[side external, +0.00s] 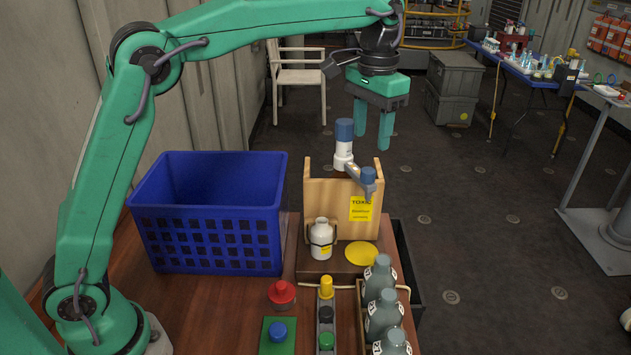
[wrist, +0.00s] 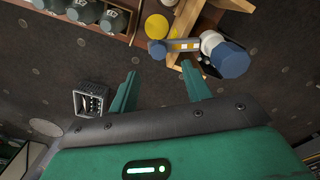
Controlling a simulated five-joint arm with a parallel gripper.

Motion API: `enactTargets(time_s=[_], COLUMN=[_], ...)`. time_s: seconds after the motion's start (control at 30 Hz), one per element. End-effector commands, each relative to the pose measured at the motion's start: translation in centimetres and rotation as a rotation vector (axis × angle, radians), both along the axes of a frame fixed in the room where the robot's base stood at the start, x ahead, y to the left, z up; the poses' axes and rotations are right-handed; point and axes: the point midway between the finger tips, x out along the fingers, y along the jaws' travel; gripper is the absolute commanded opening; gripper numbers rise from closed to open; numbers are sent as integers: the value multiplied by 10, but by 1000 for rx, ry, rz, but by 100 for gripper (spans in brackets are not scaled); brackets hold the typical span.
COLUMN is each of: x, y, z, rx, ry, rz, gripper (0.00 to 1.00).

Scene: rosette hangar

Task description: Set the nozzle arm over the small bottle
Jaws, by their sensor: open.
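The nozzle arm (side external: 354,171) is a grey bar on a white post with a blue cap (side external: 344,130), at the wooden stand (side external: 325,205). Its blue tip points right and toward the camera, on the yellow disc's side, away from the small bottle. The small white bottle (side external: 321,236) stands upright at the stand's front left. My gripper (side external: 373,135) is open and empty, fingers down, above and right of the blue cap, apart from it. In the wrist view, the nozzle arm (wrist: 185,45) lies beyond my open fingers (wrist: 159,82); I cannot make out the small bottle there.
A yellow disc (side external: 361,253) lies right of the bottle. Several grey bottles (side external: 383,310) stand in a row at the front right. A blue crate (side external: 208,212) is at left. Red (side external: 282,293), blue (side external: 278,332) and other buttons are in front. Room above the stand is open.

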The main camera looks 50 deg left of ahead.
Motion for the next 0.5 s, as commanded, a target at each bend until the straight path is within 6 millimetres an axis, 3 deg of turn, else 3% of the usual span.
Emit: enactTargets(time_s=[0.27,0.5], x=[0,-1], y=[0,0], z=[-5,-23], rx=[0,0], ry=[1,2], rz=[0,0], gripper=[49,49])
